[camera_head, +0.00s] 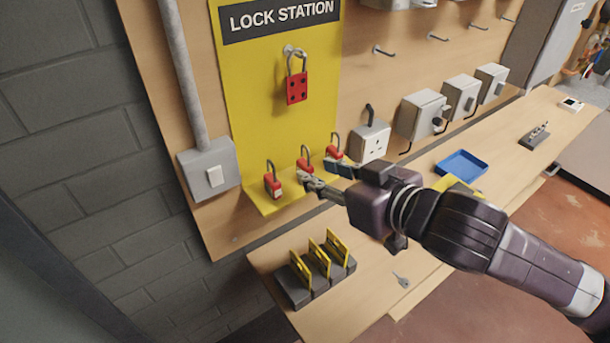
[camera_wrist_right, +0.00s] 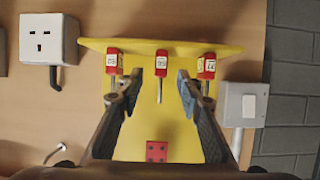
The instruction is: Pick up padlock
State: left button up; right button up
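Three red padlocks with upright metal shackles sit on the yellow ledge of the lock station: a left one (camera_head: 272,184), a middle one (camera_head: 304,163) and a right one (camera_head: 333,151). My right gripper (camera_head: 324,175) reaches in from the right, close in front of the middle and right padlocks. In the wrist view, which is upside down, my right gripper (camera_wrist_right: 172,76) is open, with its fingers on either side of the middle padlock (camera_wrist_right: 162,68). I cannot tell whether they touch it. The outer padlocks also show there (camera_wrist_right: 113,62) (camera_wrist_right: 206,66). My left gripper is out of view.
A red hasp (camera_head: 297,88) hangs on the yellow board (camera_head: 250,100) above the ledge. On the bench below are a rack of yellow tags (camera_head: 318,262), a key (camera_head: 401,281) and a blue tray (camera_head: 461,166).

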aim_at(311, 172)
jog(key=p+x, duration=0.1)
jog(key=x, duration=0.3)
jog(key=shift+a+f+p, duration=0.15)
jog(key=shift+f+p, duration=0.05)
jog(key=shift+p, duration=0.15)
jog(key=shift+w+a+f, duration=0.2)
jog(key=shift+w+f, duration=0.05)
jog(key=shift+w, duration=0.1)
jog(key=shift+s, duration=0.1)
grip_shut()
